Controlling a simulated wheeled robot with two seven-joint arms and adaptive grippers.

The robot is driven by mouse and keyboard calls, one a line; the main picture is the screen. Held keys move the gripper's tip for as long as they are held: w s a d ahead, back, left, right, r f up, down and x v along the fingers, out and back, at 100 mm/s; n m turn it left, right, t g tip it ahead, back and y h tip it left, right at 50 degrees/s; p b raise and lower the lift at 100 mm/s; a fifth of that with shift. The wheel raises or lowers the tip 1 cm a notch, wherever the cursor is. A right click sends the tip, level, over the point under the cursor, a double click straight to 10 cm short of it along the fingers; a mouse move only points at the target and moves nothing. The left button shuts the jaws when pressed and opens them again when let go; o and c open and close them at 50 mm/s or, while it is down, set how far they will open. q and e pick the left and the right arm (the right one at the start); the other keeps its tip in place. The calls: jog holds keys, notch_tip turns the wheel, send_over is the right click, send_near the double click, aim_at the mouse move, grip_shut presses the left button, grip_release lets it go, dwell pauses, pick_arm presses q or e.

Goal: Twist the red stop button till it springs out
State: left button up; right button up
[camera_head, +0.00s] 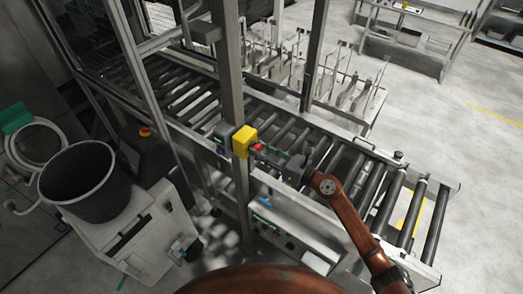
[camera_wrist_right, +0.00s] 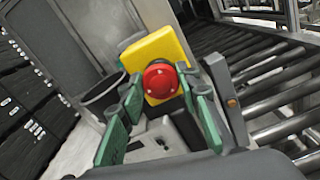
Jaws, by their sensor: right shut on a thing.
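The red stop button (camera_head: 257,147) sits on the side of a yellow box (camera_head: 243,141) fixed to a grey upright post. In the right wrist view the round red button (camera_wrist_right: 160,79) faces the camera, with the yellow box (camera_wrist_right: 155,47) behind it. My right gripper (camera_head: 266,151) reaches in from the right in the head view. Its green-padded fingers (camera_wrist_right: 162,84) stand on either side of the button and are shut on it. Whether the button is in or out cannot be told. My left gripper is not in view.
A roller conveyor (camera_head: 405,205) runs behind the post and towards the right. A black bucket (camera_head: 77,180) stands on a pale machine at left, near another red button (camera_head: 145,131). A grey box (camera_head: 224,131) sits beside the yellow one. Open floor lies at right.

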jog(key=c, duration=0.5)
